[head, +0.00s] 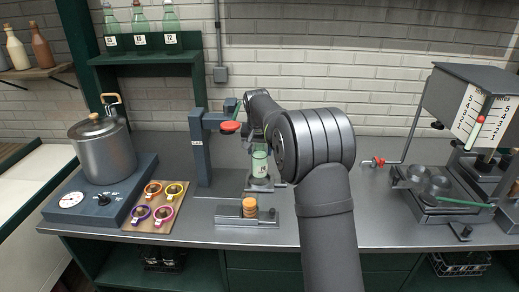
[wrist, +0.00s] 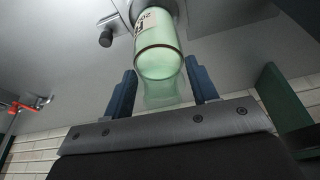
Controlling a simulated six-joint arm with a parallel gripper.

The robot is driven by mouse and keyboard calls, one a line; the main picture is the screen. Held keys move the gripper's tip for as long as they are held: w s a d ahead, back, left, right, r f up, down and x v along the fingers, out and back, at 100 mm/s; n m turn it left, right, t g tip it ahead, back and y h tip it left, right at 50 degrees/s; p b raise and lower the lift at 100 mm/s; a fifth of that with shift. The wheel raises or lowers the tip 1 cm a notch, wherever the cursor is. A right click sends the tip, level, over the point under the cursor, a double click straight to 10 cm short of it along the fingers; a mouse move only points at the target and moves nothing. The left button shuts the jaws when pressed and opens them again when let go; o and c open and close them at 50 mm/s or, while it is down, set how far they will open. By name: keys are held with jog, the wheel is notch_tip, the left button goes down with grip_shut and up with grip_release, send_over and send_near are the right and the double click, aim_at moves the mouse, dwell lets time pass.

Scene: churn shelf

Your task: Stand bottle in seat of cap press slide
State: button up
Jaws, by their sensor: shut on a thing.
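A pale green glass bottle (head: 260,160) with a white label stands upright at the cap press slide (head: 262,186), its lower end at the seat. I cannot tell whether it rests fully in the seat. In the wrist view the bottle (wrist: 158,58) is between the two blue fingers of my gripper (wrist: 160,68), which is shut on it. A round grey part, likely the seat (wrist: 178,8), shows at the bottle's far end. The cap press (head: 203,150) is a blue-grey column with a red part (head: 230,127) left of the bottle.
A grey fixture with an orange stack (head: 249,207) sits in front of the slide. A board with several coloured rings (head: 155,205) and a pot on a heater (head: 104,150) are at left. Several bottles (head: 140,20) stand on the shelf.

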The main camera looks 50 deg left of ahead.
jog(key=shift+f, duration=0.55)
jog(key=shift+f, duration=0.15)
jog(key=shift+f, duration=0.3)
jog(key=shift+f, duration=0.35)
dwell(0.6)
jog(key=o, duration=1)
jog(key=shift+c, duration=1.4)
